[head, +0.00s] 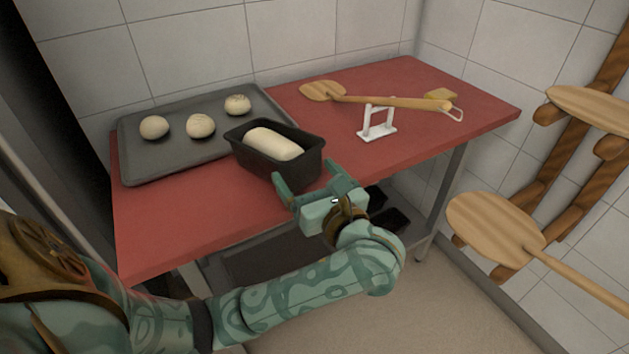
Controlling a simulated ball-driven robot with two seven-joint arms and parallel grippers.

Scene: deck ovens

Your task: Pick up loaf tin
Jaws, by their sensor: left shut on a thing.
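The loaf tin (283,171) is a dark, rectangular tin with a pale loaf of dough (273,143) inside. It is upright near the front of the red table, overlapping the right end of the baking tray in the head view. I cannot tell whether it rests on the table or is slightly raised. My left gripper (304,178) comes in from the front and is shut on the near right end of the tin, with its green fingers around that end. My right gripper is not in view.
The grey tray (160,168) holds three dough balls. More wooden peels (495,226) hang on a wall rack. Dark trays lie under the table.

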